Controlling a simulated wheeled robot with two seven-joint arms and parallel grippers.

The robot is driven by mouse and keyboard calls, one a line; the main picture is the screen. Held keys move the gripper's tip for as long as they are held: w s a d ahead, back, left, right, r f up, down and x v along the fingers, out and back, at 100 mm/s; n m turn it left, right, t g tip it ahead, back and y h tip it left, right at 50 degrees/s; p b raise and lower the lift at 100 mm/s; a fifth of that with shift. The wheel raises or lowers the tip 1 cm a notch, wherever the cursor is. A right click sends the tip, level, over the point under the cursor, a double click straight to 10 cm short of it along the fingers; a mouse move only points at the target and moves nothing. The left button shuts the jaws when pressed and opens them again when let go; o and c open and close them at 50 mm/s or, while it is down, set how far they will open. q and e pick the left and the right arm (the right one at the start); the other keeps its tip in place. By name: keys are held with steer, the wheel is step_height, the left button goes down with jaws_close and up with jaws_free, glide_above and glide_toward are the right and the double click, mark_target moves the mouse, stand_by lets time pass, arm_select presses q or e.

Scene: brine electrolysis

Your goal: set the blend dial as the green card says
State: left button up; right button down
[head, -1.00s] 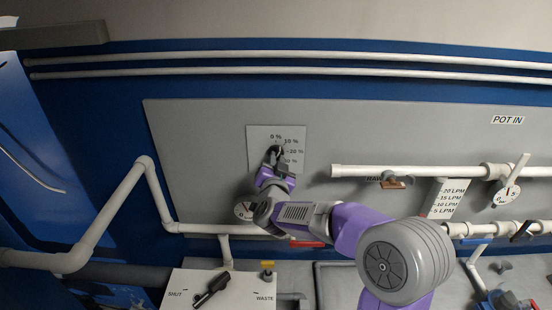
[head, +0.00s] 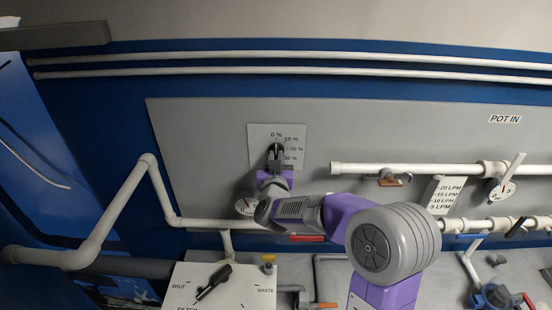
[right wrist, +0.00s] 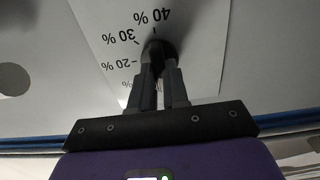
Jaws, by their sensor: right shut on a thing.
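The blend dial is a small black knob (head: 276,149) on a white plate (head: 296,131) fixed to the grey panel. The plate carries percent marks fanning down the knob's right side in the head view. My right gripper (head: 275,158) is shut on the knob, reaching it from below. In the right wrist view the two fingers (right wrist: 159,78) close around the dark knob (right wrist: 158,50). There the plate (right wrist: 110,35) appears upside down, with 20 %, 30 % and 40 % readable. The fingers hide the knob's pointer. No green card is clear in view. My left gripper is out of view.
A white pipe (head: 430,168) with valves runs right of the plate. A round gauge (head: 245,206) and a red handle (head: 307,238) are below, near my right arm. A white box (head: 228,290) marked SHUT and WASTE has a black lever (head: 213,282).

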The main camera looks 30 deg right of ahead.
steer(key=c, duration=1.1)
jaws_free()
steer(key=shift+b+v, duration=0.65)
steer(key=shift+v, duration=3.15)
steer(key=shift+s, duration=0.1)
